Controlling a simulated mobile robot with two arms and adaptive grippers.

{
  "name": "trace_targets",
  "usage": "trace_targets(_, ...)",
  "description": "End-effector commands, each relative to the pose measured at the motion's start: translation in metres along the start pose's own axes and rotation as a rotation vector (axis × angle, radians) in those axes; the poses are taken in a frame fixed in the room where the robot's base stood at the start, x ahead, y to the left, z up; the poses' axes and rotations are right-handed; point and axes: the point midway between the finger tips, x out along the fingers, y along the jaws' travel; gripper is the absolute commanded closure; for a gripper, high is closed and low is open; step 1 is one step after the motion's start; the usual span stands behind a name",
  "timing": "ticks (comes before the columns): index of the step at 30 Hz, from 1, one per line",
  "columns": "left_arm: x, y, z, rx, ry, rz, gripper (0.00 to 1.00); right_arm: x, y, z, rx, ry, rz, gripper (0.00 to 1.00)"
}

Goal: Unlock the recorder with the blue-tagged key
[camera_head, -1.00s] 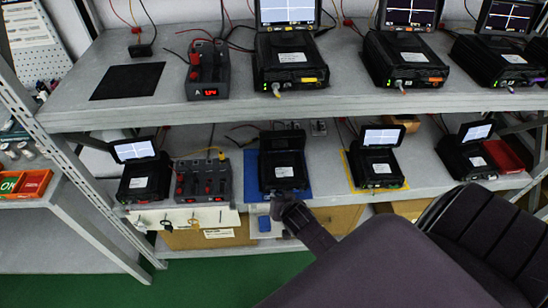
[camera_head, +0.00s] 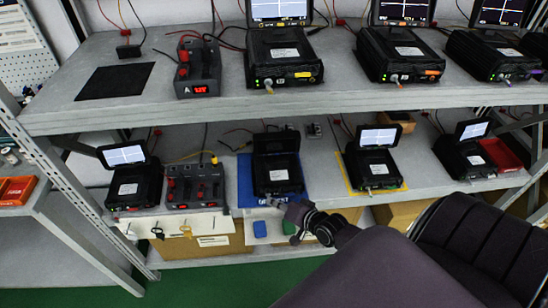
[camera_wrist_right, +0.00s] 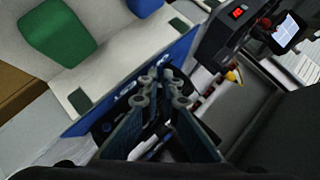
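A black recorder (camera_head: 277,172) with its lid raised stands on a blue mat (camera_head: 245,185) on the lower shelf. A blue tag (camera_head: 260,229) hangs on a pale panel below the shelf edge; a blue tag also shows in the right wrist view (camera_wrist_right: 145,6). A green tag (camera_wrist_right: 58,36) hangs beside it. My right gripper (camera_head: 292,212) is at the shelf edge, in front of the recorder and to the right of the blue tag. Its fingertips (camera_wrist_right: 162,94) look slightly apart, with no clear object between them. The key's metal part is not clear. My left gripper is not in view.
Other recorders stand nearby, one on a yellow mat (camera_head: 346,176). A power supply (camera_head: 195,184) sits left of the blue mat. Black and yellow tags (camera_head: 186,231) hang on the left panel. The upper shelf (camera_head: 140,112) overhangs the lower one.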

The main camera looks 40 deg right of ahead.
Motion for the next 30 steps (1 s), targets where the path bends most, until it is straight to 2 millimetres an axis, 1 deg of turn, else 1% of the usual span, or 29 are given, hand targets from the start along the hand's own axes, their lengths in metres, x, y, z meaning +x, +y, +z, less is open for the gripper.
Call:
trace_targets(11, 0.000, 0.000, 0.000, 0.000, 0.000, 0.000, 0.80, 0.000, 0.001, 0.001, 0.005, -0.002, 0.001, 1.00)
trace_targets(12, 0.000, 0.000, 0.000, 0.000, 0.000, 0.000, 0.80, 0.000, 0.001, 0.001, 0.005, -0.002, 0.001, 0.93)
trace_targets(13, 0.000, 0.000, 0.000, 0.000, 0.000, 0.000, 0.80, 0.000, 0.001, 0.001, 0.005, -0.002, 0.001, 0.90)
trace_targets(20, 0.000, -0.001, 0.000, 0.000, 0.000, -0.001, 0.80, 0.000, 0.001, 0.001, 0.004, -0.002, 0.000, 0.89)
trace_targets(23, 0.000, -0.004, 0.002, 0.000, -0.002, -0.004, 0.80, -0.002, 0.001, 0.001, 0.004, -0.002, -0.001, 0.89)
trace_targets(26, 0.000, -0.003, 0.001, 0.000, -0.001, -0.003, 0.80, -0.008, 0.001, 0.001, 0.005, -0.002, 0.000, 0.89)
trace_targets(29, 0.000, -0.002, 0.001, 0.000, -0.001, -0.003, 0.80, -0.022, 0.002, 0.002, 0.005, -0.003, 0.000, 0.89)
trace_targets(30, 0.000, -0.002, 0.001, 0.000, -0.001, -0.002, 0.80, -0.029, 0.002, 0.002, 0.005, -0.002, 0.000, 0.89)
